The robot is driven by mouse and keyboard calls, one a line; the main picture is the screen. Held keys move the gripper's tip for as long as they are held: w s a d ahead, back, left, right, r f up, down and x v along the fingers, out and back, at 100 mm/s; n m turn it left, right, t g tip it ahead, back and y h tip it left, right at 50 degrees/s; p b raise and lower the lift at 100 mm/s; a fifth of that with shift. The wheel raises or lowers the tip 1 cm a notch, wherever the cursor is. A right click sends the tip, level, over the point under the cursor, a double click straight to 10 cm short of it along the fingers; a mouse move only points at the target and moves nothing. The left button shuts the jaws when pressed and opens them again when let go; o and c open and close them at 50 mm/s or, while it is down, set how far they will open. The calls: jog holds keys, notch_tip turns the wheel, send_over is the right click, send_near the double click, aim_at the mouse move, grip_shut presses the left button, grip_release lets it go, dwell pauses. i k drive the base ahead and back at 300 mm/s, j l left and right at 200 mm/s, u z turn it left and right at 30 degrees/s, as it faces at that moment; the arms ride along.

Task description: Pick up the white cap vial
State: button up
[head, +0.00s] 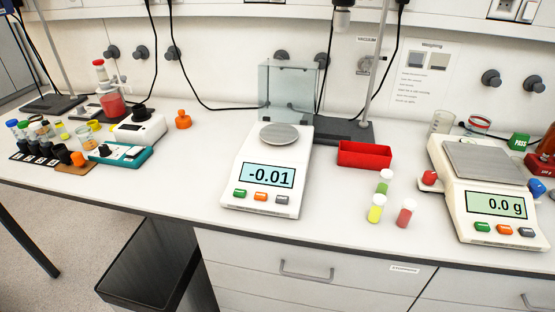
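Three small vials with white caps stand close together on the white bench right of the middle. One is yellow (375,214), one green (382,187) behind it, and one red (403,218) to the right. The vials look upright. At the far left, several small vials (40,130) with differently coloured caps stand crowded together, too small to tell each cap apart. My gripper is not in view.
A scale reading -0.01 (267,178) stands left of the three vials. Another scale reading 0.0 g (498,205) stands to the right. A red open tray (364,155) sits just behind the vials. The bench (345,225) is clear in front-left of them.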

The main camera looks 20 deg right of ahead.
aim_at(376, 209)
jog(key=z, duration=1.15)
jog(key=l, duration=0.1)
